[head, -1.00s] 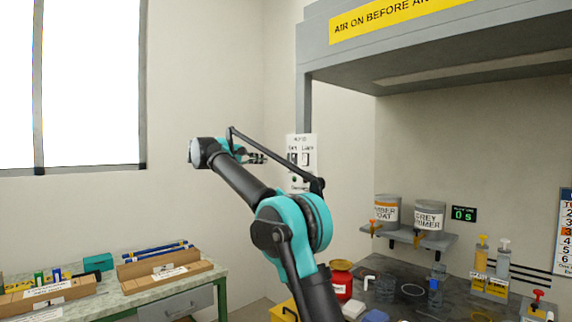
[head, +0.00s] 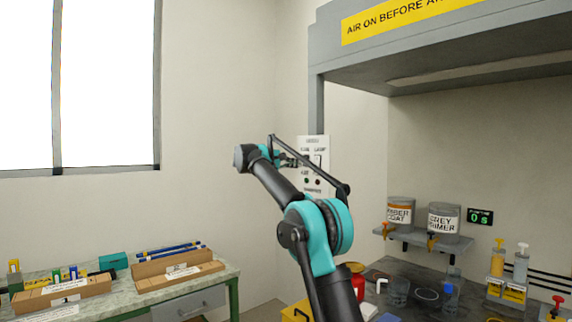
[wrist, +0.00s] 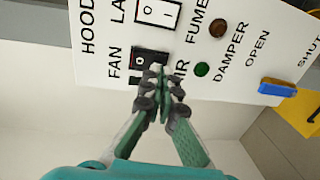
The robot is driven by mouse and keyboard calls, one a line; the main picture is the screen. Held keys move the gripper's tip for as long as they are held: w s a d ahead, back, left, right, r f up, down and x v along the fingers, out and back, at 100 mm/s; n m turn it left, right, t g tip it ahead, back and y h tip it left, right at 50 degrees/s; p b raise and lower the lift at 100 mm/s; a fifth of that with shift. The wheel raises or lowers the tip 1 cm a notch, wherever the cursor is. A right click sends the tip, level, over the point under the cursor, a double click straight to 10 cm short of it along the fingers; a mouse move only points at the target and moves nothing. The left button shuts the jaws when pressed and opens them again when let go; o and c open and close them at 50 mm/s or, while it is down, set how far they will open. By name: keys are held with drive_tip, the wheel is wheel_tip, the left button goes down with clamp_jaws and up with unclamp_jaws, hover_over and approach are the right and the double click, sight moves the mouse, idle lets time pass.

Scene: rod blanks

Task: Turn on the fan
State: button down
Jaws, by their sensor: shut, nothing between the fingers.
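The white hood control panel (head: 313,150) is on the wall left of the hood opening. In the wrist view, the black FAN rocker switch (wrist: 147,57) shows a "0" at its left end. Its right end is partly hidden by my fingertips. My gripper (wrist: 165,82) is shut and empty, its tips at or just in front of the switch; I cannot tell whether they touch. A white LAMP switch (wrist: 158,13) sits above it. A green AIR indicator (wrist: 201,69) and a brown FUME indicator (wrist: 218,28) are to the right.
A blue damper handle (wrist: 277,87) sits by the OPEN label. The grey hood (head: 430,50) overhangs a dark bench with cans and bottles. A side bench (head: 225,280) holds rod trays at the left. The wall around the panel is clear.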

sight(305, 165)
drive_tip(key=shift+x, duration=1.25)
drive_tip(key=shift+d, duration=0.1)
drive_tip(key=shift+w+d+f, duration=0.15)
drive_tip(key=shift+d+f, duration=0.05)
drive_tip(key=shift+d, duration=0.1)
drive_tip(key=shift+a, duration=0.1)
